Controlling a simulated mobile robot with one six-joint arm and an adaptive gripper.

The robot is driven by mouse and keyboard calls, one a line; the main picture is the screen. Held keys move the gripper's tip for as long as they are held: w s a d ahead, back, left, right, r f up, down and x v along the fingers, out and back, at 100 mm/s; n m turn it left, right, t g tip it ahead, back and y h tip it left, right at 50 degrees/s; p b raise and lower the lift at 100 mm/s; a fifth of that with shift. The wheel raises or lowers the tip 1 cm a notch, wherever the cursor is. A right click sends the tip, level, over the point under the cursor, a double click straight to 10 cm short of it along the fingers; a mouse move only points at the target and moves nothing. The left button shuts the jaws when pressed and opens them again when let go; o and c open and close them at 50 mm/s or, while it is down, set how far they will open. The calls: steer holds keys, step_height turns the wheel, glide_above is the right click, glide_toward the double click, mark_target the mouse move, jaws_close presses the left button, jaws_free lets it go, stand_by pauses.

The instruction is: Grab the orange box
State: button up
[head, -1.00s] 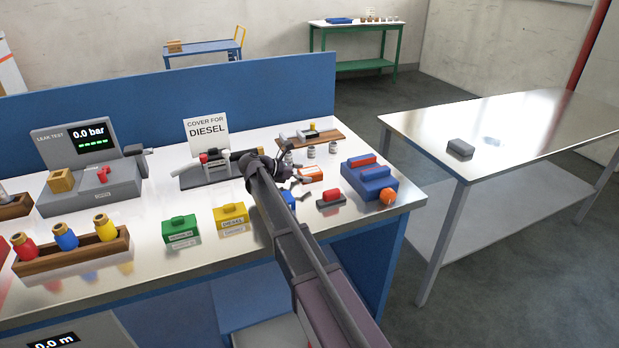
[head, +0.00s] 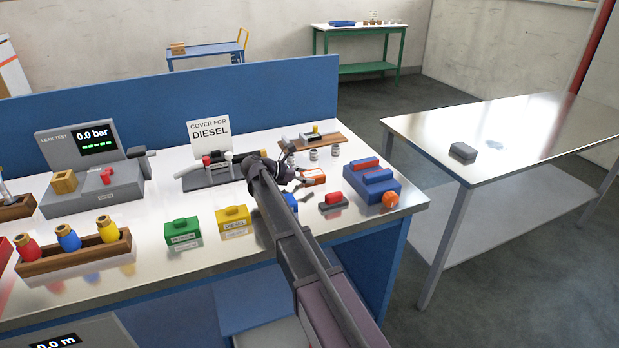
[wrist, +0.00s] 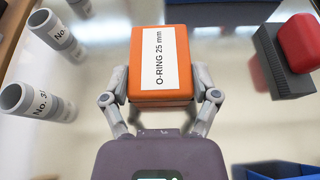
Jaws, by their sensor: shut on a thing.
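The orange box (wrist: 182,62) has a white label reading "O-RING 25 mm". In the wrist view my gripper (wrist: 163,92) has one finger on each side of its near end and is shut on it. In the head view the orange box (head: 314,176) shows at the end of my arm, partly covered by my gripper (head: 303,180). I cannot tell whether the box rests on the bench or is just above it.
A grey block with a red top (wrist: 295,50) stands to the right. Grey cylinders (wrist: 40,103) stand to the left. A blue unit with an orange knob (head: 372,185) is near the bench's right edge. Green (head: 182,233) and yellow (head: 233,218) boxes sit left of my arm.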

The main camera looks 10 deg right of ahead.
mark_target(307, 175)
steer(key=shift+r, duration=0.15)
step_height(307, 175, up, 10)
steer(key=p, duration=1)
stand_by(0.6)
